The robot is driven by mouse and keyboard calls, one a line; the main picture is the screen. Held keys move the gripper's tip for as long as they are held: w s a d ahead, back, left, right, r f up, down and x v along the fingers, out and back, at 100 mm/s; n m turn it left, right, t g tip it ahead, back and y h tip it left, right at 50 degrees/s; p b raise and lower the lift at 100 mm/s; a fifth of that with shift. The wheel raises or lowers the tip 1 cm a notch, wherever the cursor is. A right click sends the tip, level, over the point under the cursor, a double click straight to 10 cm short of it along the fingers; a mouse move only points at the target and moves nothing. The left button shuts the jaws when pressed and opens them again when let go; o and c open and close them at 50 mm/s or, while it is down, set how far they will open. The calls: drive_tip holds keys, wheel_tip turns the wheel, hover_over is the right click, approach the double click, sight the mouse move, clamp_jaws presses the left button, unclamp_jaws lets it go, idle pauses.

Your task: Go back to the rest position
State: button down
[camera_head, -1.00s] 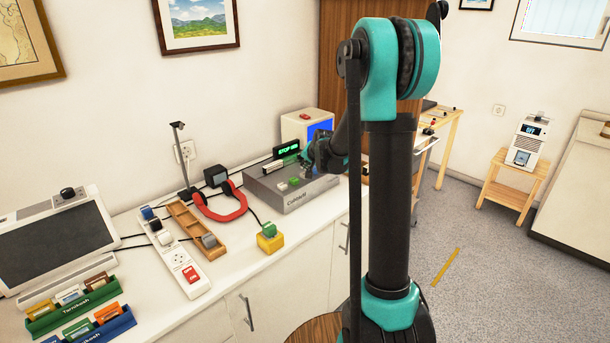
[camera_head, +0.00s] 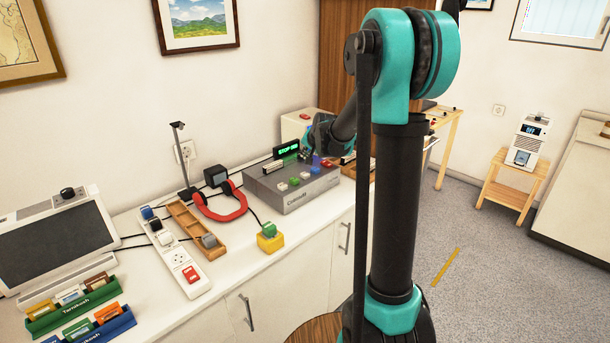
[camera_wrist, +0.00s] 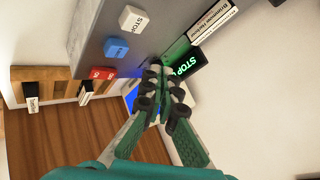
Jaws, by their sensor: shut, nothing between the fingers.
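My gripper (camera_head: 304,154) is shut and empty, raised above the back right of the grey console (camera_head: 284,203) on the white counter. In the wrist view its fingertips (camera_wrist: 160,70) are together, with nothing held. The console carries several coloured buttons, among them a blue one (camera_wrist: 116,48), a white one (camera_wrist: 133,18) and a red one (camera_wrist: 103,73). A small black display with green letters reading STOP (camera_wrist: 185,64) shows beyond the fingertips. My arm stands upright in the head view and bends back toward the console.
Headphones with a red band (camera_head: 222,214), a power strip (camera_head: 180,261), a wooden tray (camera_head: 187,218) and a yellow block with a green button (camera_head: 270,238) lie left of the console. A wooden cabinet (camera_head: 333,55) stands behind.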

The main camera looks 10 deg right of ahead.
drive_tip(key=s+d+f+n+g, duration=0.1)
drive_tip(key=s+f, duration=0.3)
drive_tip(key=s, duration=0.9)
drive_tip(key=s+d+f+n+g+h, duration=0.1)
drive_tip(key=s+f+n+g, duration=0.1)
drive_tip(key=s, duration=1.2)
drive_tip(key=s+d+f+n+g+h, duration=0.1)
drive_tip(key=s+f, duration=0.5)
drive_tip(key=s, duration=0.8)
drive_tip(key=d+n, duration=0.1)
drive_tip(key=n, duration=0.1)
drive_tip(key=shift+f+n+g, duration=0.2)
drive_tip(key=shift+n+g, duration=0.1)
drive_tip(key=shift+g, duration=0.1)
